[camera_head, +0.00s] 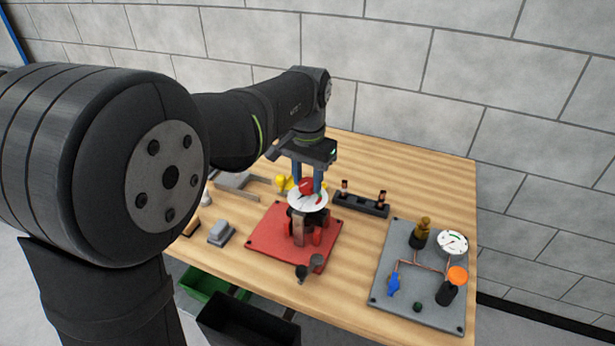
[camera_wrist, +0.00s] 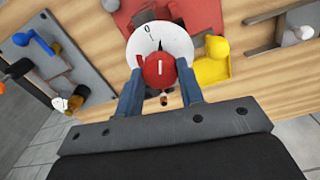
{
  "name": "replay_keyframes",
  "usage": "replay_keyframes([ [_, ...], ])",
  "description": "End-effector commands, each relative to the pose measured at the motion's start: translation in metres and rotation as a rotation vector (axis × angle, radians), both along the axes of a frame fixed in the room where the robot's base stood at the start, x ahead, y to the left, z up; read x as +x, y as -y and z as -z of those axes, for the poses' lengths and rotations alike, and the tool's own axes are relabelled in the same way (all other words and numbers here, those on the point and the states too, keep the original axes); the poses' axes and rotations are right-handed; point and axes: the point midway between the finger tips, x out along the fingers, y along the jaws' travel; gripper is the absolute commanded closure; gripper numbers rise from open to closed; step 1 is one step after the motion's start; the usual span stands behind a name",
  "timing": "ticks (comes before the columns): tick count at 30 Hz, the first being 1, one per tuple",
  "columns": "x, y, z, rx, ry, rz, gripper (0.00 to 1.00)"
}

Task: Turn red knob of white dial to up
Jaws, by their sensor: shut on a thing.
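The white dial (camera_head: 297,201) stands on top of a fixture on the red plate (camera_head: 262,246). In the wrist view the dial (camera_wrist: 172,40) shows dark markings and a 0 near its upper left. Its red knob (camera_wrist: 159,70) sits on the dial and carries a white line that runs upright in that view. My gripper (camera_wrist: 160,88) is shut on the red knob, with a blue finger on each side of it. In the head view my gripper (camera_head: 307,182) reaches down onto the knob (camera_head: 306,187) from above. The fingers partly hide the knob there.
A grey plate (camera_head: 378,300) with a gauge (camera_head: 452,242), copper tubing, a blue handle (camera_head: 394,284) and an orange-topped part (camera_head: 457,275) stands to the right. A black rack (camera_head: 362,205) lies behind the dial. A yellow part (camera_head: 283,183) is close to my gripper. The back right of the table is clear.

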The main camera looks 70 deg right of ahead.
Motion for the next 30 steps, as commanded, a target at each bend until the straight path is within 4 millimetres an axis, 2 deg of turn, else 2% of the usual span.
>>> replay_keyframes([
  [13, -0.0004, 0.0000, -0.0001, 0.000, 0.000, -0.362, 0.88],
  [26, -0.0004, -0.0001, 0.0004, 0.001, 0.000, -0.413, 0.88],
  [27, -0.0004, -0.0001, 0.0004, 0.001, 0.000, -0.413, 0.59],
  [30, -0.0004, -0.0001, 0.0003, 0.001, 0.000, -0.412, 0.43],
])
